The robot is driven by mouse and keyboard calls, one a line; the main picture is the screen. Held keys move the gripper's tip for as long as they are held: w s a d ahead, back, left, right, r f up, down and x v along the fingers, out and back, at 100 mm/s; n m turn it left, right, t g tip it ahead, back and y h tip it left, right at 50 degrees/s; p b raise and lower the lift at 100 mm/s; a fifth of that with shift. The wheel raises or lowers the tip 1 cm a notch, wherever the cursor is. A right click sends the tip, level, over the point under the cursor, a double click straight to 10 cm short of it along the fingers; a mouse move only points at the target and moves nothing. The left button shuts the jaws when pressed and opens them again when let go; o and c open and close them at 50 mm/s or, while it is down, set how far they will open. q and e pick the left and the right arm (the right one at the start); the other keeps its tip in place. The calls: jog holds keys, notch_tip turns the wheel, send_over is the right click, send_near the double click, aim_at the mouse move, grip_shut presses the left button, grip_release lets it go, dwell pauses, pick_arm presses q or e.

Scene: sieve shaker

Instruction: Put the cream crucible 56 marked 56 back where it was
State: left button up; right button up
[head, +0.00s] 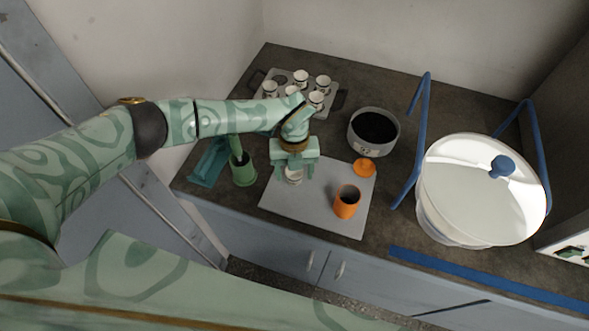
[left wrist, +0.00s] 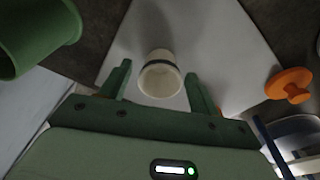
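A cream crucible (head: 293,176) with a dark band stands on the grey mat (head: 325,222), partly hidden by my left gripper. It also shows in the left wrist view (left wrist: 160,77), mouth toward the camera; no number is readable on it. My left gripper (head: 294,166) is above the crucible, fingers pointing down. In the left wrist view its two fingers (left wrist: 159,82) are spread on either side of the crucible with gaps on both sides. A grey tray (head: 322,111) at the back holds several similar crucibles (head: 301,77) and shows one dark empty spot. My right gripper is not in view.
A green cup (head: 243,172) stands close on the left. A sieve pan (head: 374,131) is behind; a large lidded bowl (head: 480,190) with blue bars stands at right.

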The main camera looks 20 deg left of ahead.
aim_at(294, 175)
pick_arm(q)
notch_tip(294, 175, up, 12)
jog(key=w+p, duration=0.1)
jog(key=p, duration=0.1)
jog(key=shift+w+a+r, duration=0.15)
jog(key=shift+a, duration=0.1)
dwell(1.0)
